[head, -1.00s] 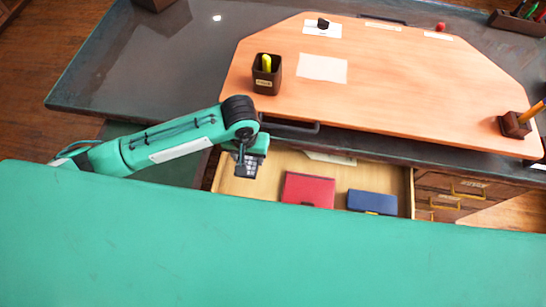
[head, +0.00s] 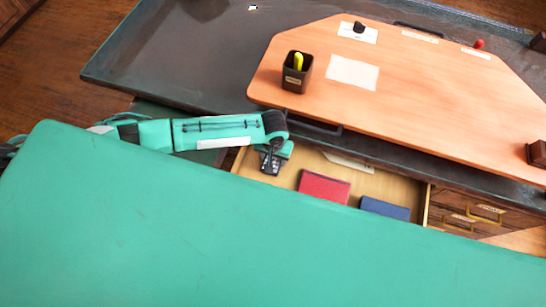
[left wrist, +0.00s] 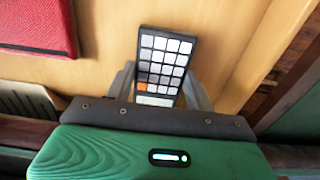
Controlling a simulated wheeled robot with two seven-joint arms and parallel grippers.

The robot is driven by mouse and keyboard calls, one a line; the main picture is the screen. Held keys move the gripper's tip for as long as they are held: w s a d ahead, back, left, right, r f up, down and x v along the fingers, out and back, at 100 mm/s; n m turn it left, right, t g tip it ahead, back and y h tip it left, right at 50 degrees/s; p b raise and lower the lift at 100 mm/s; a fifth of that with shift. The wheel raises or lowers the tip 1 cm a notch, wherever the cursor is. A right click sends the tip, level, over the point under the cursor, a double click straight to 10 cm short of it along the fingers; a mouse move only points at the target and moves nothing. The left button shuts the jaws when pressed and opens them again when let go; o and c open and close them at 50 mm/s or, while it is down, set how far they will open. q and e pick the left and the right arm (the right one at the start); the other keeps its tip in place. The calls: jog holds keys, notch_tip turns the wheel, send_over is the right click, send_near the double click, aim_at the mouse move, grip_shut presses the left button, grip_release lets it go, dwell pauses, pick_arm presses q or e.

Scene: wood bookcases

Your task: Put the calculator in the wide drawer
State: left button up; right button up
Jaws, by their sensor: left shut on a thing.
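The calculator (left wrist: 163,62) is dark with pale keys and one orange key. My left gripper (left wrist: 163,85) is shut on it, with a finger on each side, in the left wrist view. In the head view the calculator (head: 269,164) hangs below my left gripper (head: 272,152), over the left part of the open wide drawer (head: 288,161). I cannot tell whether it touches the drawer floor. The drawer's near part is hidden behind my own green body. My right gripper is not in view.
A red book (head: 324,187) and a blue case (head: 385,208) lie in the drawer, right of the calculator. A pale paper (head: 348,162) lies at its back. The desk board (head: 400,90) carries a pen cup (head: 297,72). Small drawers (head: 470,213) are at the right.

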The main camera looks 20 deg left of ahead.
aim_at(273, 160)
pick_arm(q)
jog(key=shift+s+f, duration=0.25)
jog(key=shift+f, duration=0.25)
jog(key=o, duration=1)
jog(key=shift+f, duration=0.15)
notch_tip(273, 160, up, 12)
jog(key=shift+r+b, duration=0.2)
jog(key=shift+b, duration=0.3)
jog(key=shift+f, duration=0.1)
